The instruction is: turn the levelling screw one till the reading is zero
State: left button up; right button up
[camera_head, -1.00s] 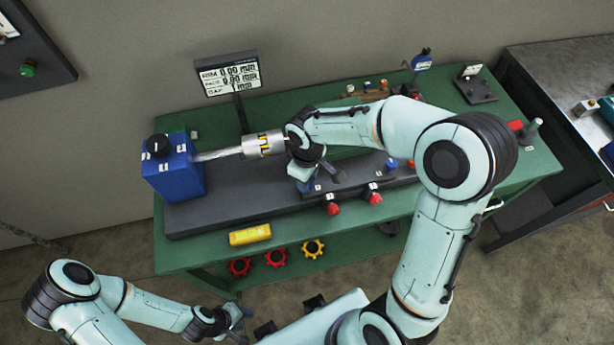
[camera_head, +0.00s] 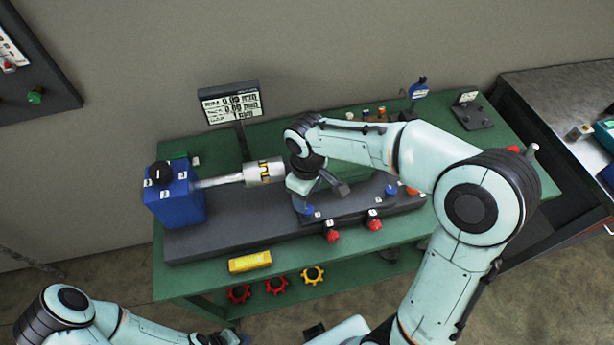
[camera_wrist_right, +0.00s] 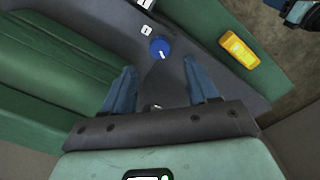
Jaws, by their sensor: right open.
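My right gripper (camera_head: 322,190) hangs over the dark base plate (camera_head: 225,228), beside the silver coupling. A blue knob (camera_head: 308,210) sits just in front of it, with a small white label. In the right wrist view the open blue fingers (camera_wrist_right: 160,75) point toward a blue knob (camera_wrist_right: 160,48), which lies just beyond their tips, centred between them and not held. A second blue knob (camera_head: 391,190) and two red knobs (camera_head: 332,235) (camera_head: 375,224) sit farther along. The display (camera_head: 230,104) shows several lines in mm, too small to read surely. My left gripper (camera_head: 225,338) is cut off at the bottom edge.
A blue motor-like block (camera_head: 178,205) with a shaft joins the silver coupling (camera_head: 264,173). A yellow box (camera_head: 250,262) lies at the front edge of the green bench (camera_head: 190,278). Red and yellow handwheels (camera_head: 312,275) are below. A stand (camera_head: 473,115) is at the back right.

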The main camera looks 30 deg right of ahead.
notch_tip(320, 180, up, 7)
jog(key=shift+p, duration=0.3)
jog(key=shift+r, duration=0.1)
dwell(0.4)
